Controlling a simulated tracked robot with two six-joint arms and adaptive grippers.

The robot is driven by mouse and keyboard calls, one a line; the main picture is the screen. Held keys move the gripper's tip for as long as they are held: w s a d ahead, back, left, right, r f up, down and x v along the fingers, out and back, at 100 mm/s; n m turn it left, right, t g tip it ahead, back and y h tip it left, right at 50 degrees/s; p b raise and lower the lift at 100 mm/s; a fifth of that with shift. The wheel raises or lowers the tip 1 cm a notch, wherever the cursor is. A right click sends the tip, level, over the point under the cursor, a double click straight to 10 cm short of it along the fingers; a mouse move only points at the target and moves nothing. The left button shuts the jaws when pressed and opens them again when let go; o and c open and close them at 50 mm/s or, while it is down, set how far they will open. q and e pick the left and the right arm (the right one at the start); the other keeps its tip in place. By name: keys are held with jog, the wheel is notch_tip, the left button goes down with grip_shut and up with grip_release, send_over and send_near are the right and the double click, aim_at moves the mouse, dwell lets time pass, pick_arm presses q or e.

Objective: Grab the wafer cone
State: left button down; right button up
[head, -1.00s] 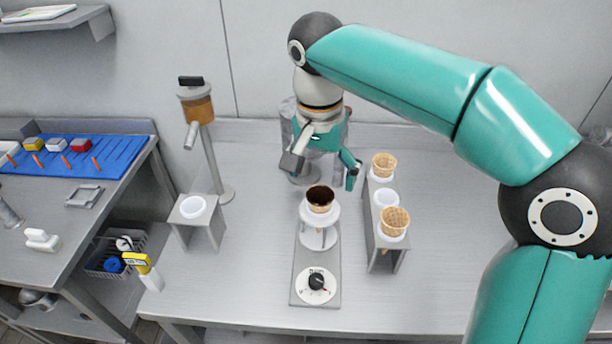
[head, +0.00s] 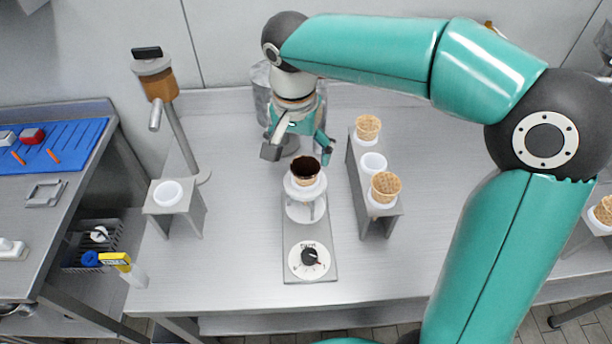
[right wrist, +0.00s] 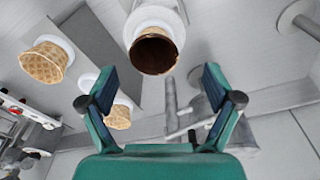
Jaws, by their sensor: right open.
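A wafer cone with a dark brown inside (head: 306,170) stands upright in a white ring holder (head: 304,192) on a grey stand with a dial. My right gripper (head: 298,155) is open and empty just behind this cone, its fingers spread to either side. In the right wrist view the dark-lined cone (right wrist: 155,52) shows ahead of the open right gripper (right wrist: 158,84), roughly centred between the fingers and apart from them. Two plain wafer cones, a rear one (head: 368,128) and a front one (head: 386,186), stand in a rack to the right. My left gripper is not in view.
The rack (head: 378,222) has an empty white ring (head: 373,163) between its cones. A small stand with an empty ring (head: 168,193) and a tall dispenser (head: 158,84) are at the left. Another cone (head: 604,210) shows at the right edge. The counter front is clear.

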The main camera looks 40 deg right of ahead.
aim_at(305, 167)
jog(key=shift+s+d+f+p, duration=0.1)
jog(key=shift+d+f+p, duration=0.15)
jog(key=shift+f, duration=1.15)
jog(key=shift+d+f+p, duration=0.1)
jog(key=shift+d+f, duration=0.15)
jog(key=shift+f, duration=1.15)
jog(key=c, duration=0.9)
